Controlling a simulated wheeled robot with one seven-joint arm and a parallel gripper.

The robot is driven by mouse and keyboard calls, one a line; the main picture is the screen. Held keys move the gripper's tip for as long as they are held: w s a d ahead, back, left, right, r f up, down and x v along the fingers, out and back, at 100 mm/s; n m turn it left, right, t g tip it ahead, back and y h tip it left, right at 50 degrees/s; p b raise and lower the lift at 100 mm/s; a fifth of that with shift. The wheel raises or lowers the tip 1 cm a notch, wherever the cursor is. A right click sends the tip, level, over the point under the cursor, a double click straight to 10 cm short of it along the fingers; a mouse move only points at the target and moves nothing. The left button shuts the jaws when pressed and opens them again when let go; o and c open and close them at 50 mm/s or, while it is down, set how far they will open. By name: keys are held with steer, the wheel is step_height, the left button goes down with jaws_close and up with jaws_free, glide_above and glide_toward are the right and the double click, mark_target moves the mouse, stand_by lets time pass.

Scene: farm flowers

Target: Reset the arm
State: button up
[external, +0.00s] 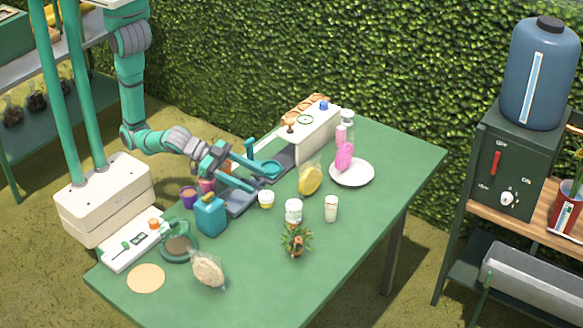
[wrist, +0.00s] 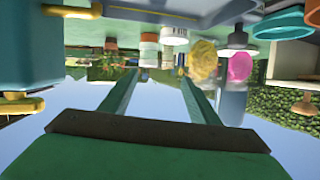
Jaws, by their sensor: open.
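My arm reaches from the upper left over the left part of the green table (external: 350,235). My gripper (external: 238,168) is above the table among the crowded items, near a teal jug (external: 210,216) and a teal dish (external: 268,168). In the wrist view the scene appears upside down. There, my gripper (wrist: 162,77) shows two green fingers spread apart, with nothing between them. Parts of the fingers are hard to separate from the teal items in the external view.
A purple cup (external: 188,197) stands close to the jug. A white box (external: 312,135), white plate (external: 352,172), pink bottle (external: 344,155) and potted plant (external: 297,240) are on the table. The table's near right part is bare. A hedge stands behind.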

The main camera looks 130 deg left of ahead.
steer(key=s+a+m+t+h, duration=0.1)
steer(key=s+a+m, duration=0.2)
steer(key=s, duration=0.3)
steer(key=s+d+m+h, duration=0.1)
steer(key=s+d+h, duration=0.1)
steer(key=d, duration=0.3)
steer(key=s+d+f+m+h, duration=0.1)
steer(key=s+d+m+h, duration=0.1)
steer(key=s+d, duration=0.2)
steer(key=s+d+f+m+h, duration=0.1)
steer(key=s+d+h, duration=0.2)
steer(key=d, duration=0.3)
steer(key=shift+s+d+f+m, duration=0.1)
steer(key=shift+s+f+m, duration=0.05)
steer(key=shift+s+m, duration=0.3)
steer(key=s+d+m+h, duration=0.2)
steer(key=s+d+h, duration=0.1)
steer(key=s+d, duration=0.5)
steer(key=s+a+n+y, duration=0.3)
steer(key=s+a+n, duration=0.1)
steer(key=a, duration=0.6)
steer(key=s+a+n+y, duration=0.4)
steer(key=a, duration=0.6)
steer(key=shift+s+a, duration=0.15)
steer(key=shift+a, duration=0.1)
